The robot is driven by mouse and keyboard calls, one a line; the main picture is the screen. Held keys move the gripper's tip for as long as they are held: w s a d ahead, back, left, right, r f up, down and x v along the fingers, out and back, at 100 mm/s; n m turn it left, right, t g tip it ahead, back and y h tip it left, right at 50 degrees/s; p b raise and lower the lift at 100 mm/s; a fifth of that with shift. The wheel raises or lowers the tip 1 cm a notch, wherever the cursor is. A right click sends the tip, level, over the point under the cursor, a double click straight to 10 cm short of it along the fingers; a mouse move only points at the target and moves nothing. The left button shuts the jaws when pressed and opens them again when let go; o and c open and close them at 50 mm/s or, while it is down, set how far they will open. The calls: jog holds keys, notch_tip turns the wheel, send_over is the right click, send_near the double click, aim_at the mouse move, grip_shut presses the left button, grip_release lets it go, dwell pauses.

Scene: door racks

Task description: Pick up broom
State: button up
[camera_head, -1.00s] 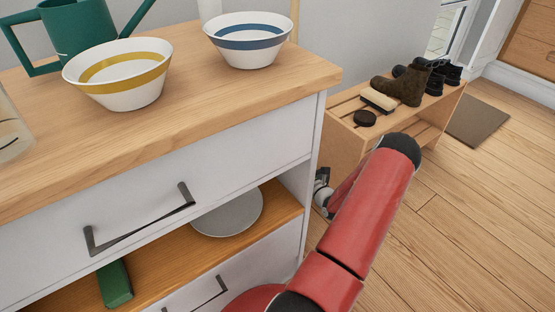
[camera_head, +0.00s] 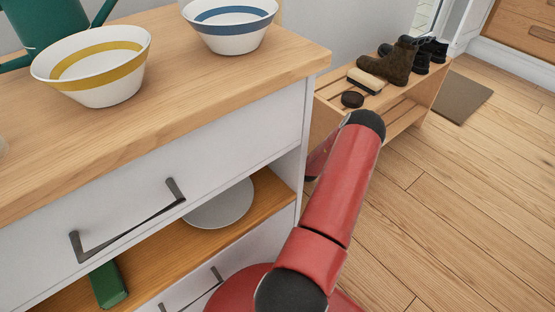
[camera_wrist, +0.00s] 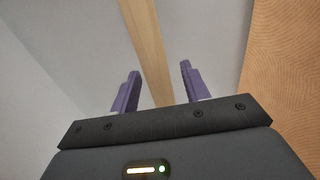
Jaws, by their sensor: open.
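In the wrist view a pale wooden pole (camera_wrist: 148,45), which looks like the broom's handle, runs down from the top edge to between the fingers. The broom's head is not in view. My gripper (camera_wrist: 158,68) has two purple fingers set wide apart, one on each side of the pole's line. The pole appears beyond or between the fingertips; I cannot tell how deep it lies. In the head view the gripper is hidden behind my red arm and the cabinet.
A white cabinet with a wooden top (camera_head: 200,95) fills the left, holding a yellow-striped bowl (camera_head: 95,75), a blue-striped bowl (camera_head: 230,25) and a green watering can (camera_head: 45,20). A shoe rack (camera_head: 425,105) with shoes stands beyond my arm. Open floor lies right.

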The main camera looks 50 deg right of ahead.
jog(key=shift+c, duration=0.4)
grip_shut()
jog(key=shift+r, duration=0.15)
